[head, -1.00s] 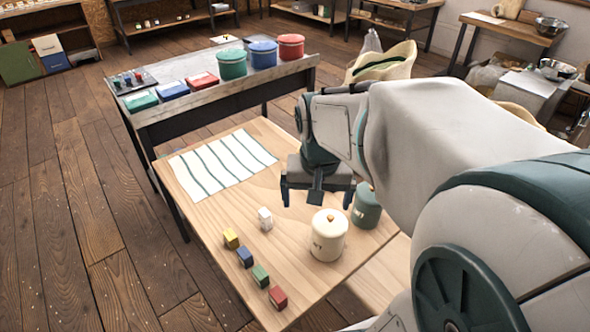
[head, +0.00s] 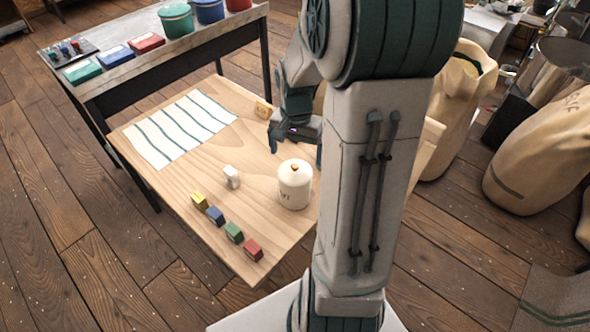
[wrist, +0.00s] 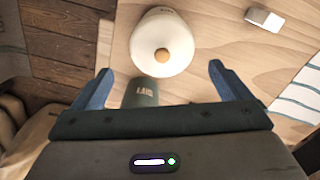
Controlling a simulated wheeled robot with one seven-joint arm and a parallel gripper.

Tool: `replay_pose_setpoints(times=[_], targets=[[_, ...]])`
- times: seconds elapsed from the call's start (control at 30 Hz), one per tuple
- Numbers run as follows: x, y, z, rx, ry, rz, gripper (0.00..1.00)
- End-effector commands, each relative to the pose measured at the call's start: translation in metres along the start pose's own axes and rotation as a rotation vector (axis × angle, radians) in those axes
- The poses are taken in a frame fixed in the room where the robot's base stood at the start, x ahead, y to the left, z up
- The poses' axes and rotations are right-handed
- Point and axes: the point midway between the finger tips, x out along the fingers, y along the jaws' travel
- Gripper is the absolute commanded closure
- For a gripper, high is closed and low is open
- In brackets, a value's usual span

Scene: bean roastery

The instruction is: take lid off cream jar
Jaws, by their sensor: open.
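The cream jar (head: 294,190) stands upright on the wooden table, its lid (head: 296,170) on top with a small orange-brown knob (head: 295,166). In the wrist view the lid (wrist: 158,30) and knob (wrist: 162,55) show from above, just beyond the fingertips. My gripper (head: 296,147) is open and empty, behind the jar in the head view and apart from it. In the wrist view my gripper (wrist: 160,70) has its fingers spread wide, with the knob roughly centred between them.
A white block (head: 231,176), a yellow block (head: 199,201), and blue, green and red blocks lie left of the jar. A striped cloth (head: 180,128) lies at the table's far left. A dark bench (head: 165,60) with boxes and canisters stands behind. Sacks (head: 535,150) stand right.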

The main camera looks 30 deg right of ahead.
Motion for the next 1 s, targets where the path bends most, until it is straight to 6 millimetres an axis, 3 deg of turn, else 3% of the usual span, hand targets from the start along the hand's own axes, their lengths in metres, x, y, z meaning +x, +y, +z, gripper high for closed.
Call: replay_pose_setpoints(times=[0.17,0.5,0.77,0.93,1.0], targets=[[0.011,-0.001,0.001,0.001,-0.002,0.000,0.03],[0.052,-0.004,0.001,-0.001,-0.001,0.000,0.03],[0.055,-0.004,0.001,-0.002,0.000,0.000,0.03],[0.055,-0.004,0.001,-0.001,0.000,0.000,0.45],[0.055,-0.004,0.001,-0.001,0.000,0.000,0.55]])
